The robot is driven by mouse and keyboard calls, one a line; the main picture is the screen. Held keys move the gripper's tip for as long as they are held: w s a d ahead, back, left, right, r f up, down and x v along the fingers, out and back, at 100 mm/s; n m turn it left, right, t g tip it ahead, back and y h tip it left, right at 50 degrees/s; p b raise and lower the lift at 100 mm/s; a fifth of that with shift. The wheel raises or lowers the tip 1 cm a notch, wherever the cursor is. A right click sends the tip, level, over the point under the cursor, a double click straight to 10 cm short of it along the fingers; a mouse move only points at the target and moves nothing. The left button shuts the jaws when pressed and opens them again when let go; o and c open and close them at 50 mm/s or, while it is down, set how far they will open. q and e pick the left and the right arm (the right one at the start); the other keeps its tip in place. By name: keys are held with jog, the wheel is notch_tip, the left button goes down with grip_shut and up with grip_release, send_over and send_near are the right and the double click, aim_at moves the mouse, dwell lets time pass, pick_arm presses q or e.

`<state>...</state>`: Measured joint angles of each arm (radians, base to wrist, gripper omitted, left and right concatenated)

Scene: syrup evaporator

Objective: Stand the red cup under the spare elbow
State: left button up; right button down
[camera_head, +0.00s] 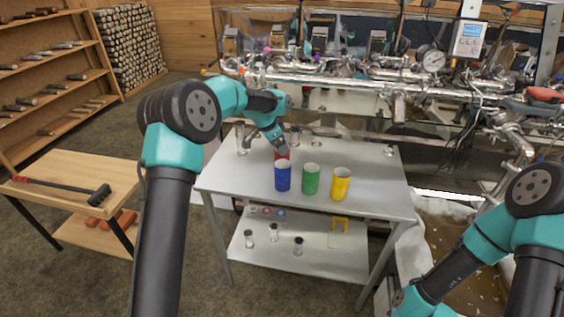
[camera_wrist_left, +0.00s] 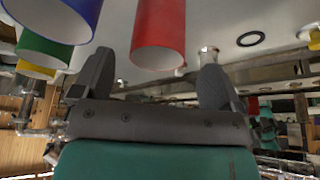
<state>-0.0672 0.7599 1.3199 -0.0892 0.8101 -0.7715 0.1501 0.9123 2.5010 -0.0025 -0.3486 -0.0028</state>
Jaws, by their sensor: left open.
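The red cup (camera_head: 281,154) stands on the metal table behind the blue cup (camera_head: 283,177), which hides most of it. In the left wrist view, which looks upside down, the red cup (camera_wrist_left: 158,38) appears between the two fingers of my left gripper (camera_wrist_left: 154,62), with a gap on each side. That gripper is open; in the head view (camera_head: 281,146) it comes down at the red cup. Pipe elbows hang from the evaporator, such as a bent metal pipe (camera_head: 398,104); I cannot tell which is the spare elbow. My right gripper is out of view.
A green cup (camera_head: 311,179) and a yellow cup (camera_head: 341,184) stand right of the blue cup, close together. The metal table (camera_head: 383,200) is mostly clear to their right. Pipework with a gauge (camera_head: 432,61) runs above its back edge. A wooden bench (camera_head: 80,170) stands at left.

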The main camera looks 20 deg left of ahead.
pick_arm(q)
jog(key=x, duration=0.4)
jog(key=shift+d+f, duration=0.15)
jog(key=c, duration=1.1)
notch_tip(320, 180, up, 10)
jog(key=shift+r, duration=0.1)
dwell(0.5)
